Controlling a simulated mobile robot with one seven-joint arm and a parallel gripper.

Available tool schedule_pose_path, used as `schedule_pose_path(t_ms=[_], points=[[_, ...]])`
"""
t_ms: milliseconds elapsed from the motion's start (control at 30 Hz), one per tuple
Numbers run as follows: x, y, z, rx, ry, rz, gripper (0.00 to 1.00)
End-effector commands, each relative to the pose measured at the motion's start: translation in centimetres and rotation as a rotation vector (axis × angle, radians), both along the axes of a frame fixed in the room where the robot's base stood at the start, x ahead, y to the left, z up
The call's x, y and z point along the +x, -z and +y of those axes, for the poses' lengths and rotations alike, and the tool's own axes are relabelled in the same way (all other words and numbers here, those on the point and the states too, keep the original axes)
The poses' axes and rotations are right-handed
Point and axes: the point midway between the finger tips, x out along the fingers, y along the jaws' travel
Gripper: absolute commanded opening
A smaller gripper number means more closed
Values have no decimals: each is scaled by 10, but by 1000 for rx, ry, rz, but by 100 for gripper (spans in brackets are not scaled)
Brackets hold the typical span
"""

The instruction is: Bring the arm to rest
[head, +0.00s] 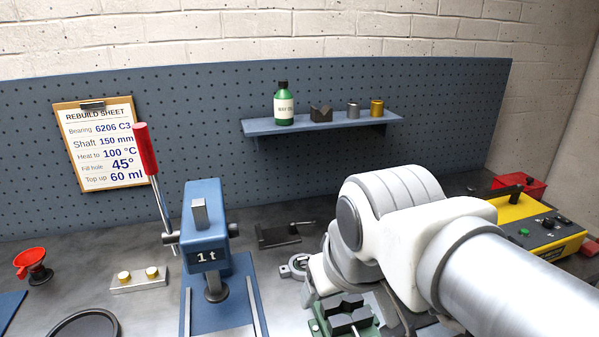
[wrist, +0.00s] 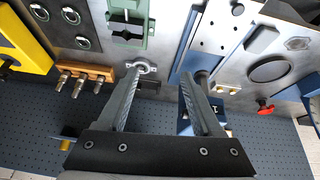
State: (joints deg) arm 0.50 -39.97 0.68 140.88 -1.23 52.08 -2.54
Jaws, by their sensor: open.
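My white and grey arm (head: 405,215) reaches in from the lower right in the head view, over the right half of the bench. My gripper (wrist: 163,78) is in the wrist view, its two fingers apart with nothing between them. It hangs above the bench top, and the fingers touch nothing that I can see. In the head view the gripper's fingers are hidden behind the arm.
A blue press (head: 207,225) stands left of my arm, its red-handled lever (head: 147,150) sticking up. A green vise (head: 345,318) is close below my arm. A yellow box (head: 535,222) sits to the right. A shelf (head: 325,124) hangs behind.

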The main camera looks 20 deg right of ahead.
Motion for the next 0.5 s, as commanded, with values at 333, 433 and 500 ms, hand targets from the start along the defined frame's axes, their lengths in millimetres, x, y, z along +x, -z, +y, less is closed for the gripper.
schedule_pose_path(t_ms=[333,433,500], points=[[-11,6,3,51,46,-21,67],[-11,6,3,51,45,-21,67],[-11,5,3,50,44,-21,67]])
